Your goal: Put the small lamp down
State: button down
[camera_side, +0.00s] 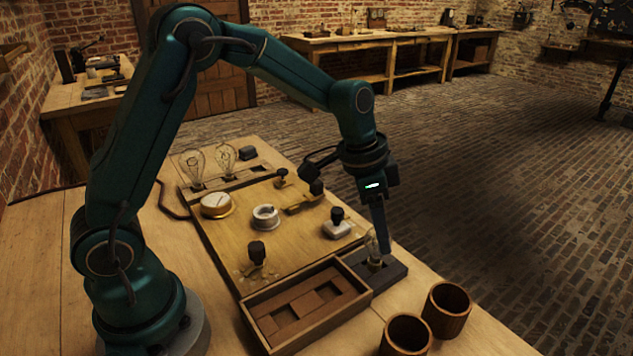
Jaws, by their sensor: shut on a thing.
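The small lamp (372,247) is a small clear glass bulb. It is upright at the dark block (396,271) on the right edge of the board. Its base is at the block's top; I cannot tell whether it rests there. My gripper (379,245) points down over the block and is shut on the small lamp. A finger hides part of the lamp's right side.
A wooden tray (262,299) with inner blocks stands left of the dark block. Two brown jars (447,310) (406,335) stand in front. The wooden board (235,245) carries knobs and a round socket (265,216). Two larger bulbs (193,165) (227,159) stand behind.

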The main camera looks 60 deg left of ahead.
jog(key=shift+c, duration=1.1)
grip_release()
jog(key=v, duration=1.2)
jog(key=s+a+f+n+t+y, duration=0.1)
jog(key=s+f+n+t, duration=0.2)
jog(key=s, duration=1.3)
jog(key=n, duration=0.3)
jog(key=shift+s+a+n+y, duration=0.15)
jog(key=shift+s+n+y, duration=0.1)
jog(key=shift+n+y, duration=0.15)
jog(key=shift+f, duration=0.1)
